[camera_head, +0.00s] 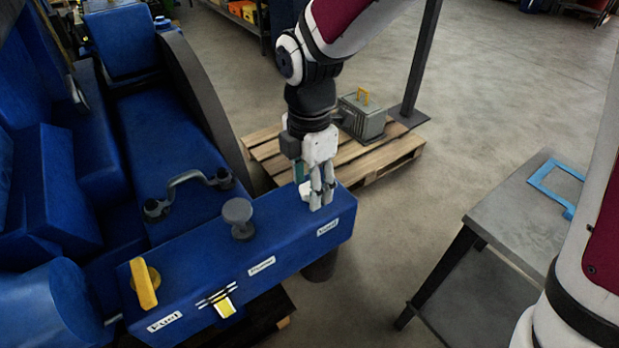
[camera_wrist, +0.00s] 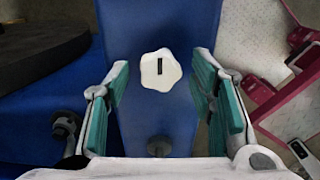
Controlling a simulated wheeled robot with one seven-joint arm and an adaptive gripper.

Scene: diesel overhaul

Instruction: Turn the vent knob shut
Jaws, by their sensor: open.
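The vent knob (camera_wrist: 161,70) is a white, lobed knob with a dark slot mark on its top. It stands on the blue box (camera_head: 200,265) at its right end, and part of it shows between my fingers in the head view (camera_head: 305,190). My gripper (camera_head: 322,203) points down over that end of the box. In the wrist view my gripper's teal-lined fingers (camera_wrist: 160,92) are open, with one on each side of the knob and a gap to both. Whether the fingertips reach down to the knob's height I cannot tell.
A grey round primer knob (camera_head: 238,215) and a yellow fuel lever (camera_head: 144,283) stand on the same box. A grey pipe handle (camera_head: 188,185) lies behind. A pallet (camera_head: 370,165) with a grey case (camera_head: 362,117) sits beyond. A grey table (camera_head: 520,210) is at right, with clear floor between.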

